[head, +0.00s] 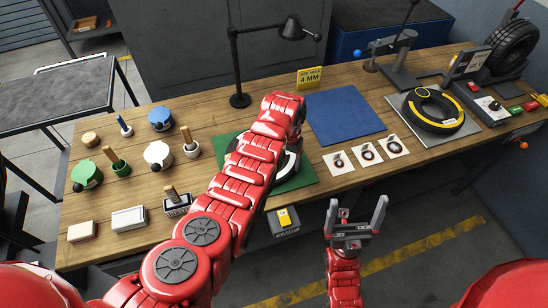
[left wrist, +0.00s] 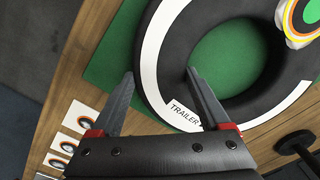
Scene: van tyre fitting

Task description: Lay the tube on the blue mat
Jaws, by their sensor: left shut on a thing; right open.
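The tube is a black ring with a white band marked "TRAILER" (left wrist: 152,62), lying over the green mat (left wrist: 115,55). In the head view my left arm hides most of the tube (head: 295,163), on the green mat (head: 300,180). My left gripper (left wrist: 160,75) is shut on the tube's ring, one finger outside and one in its hole. In the head view its fingers are hidden behind the arm. The blue mat (head: 345,117) lies bare to the right of the green mat. My right gripper (head: 358,204) is open and empty, in front of the table edge.
A black lamp (head: 240,98) and a yellow "4 MM" sign (head: 310,77) stand behind the mats. Several picture cards (head: 367,152) lie in front of the blue mat. Another yellow-marked ring (head: 425,120) lies at right. Pots and brushes (head: 158,155) fill the table's left.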

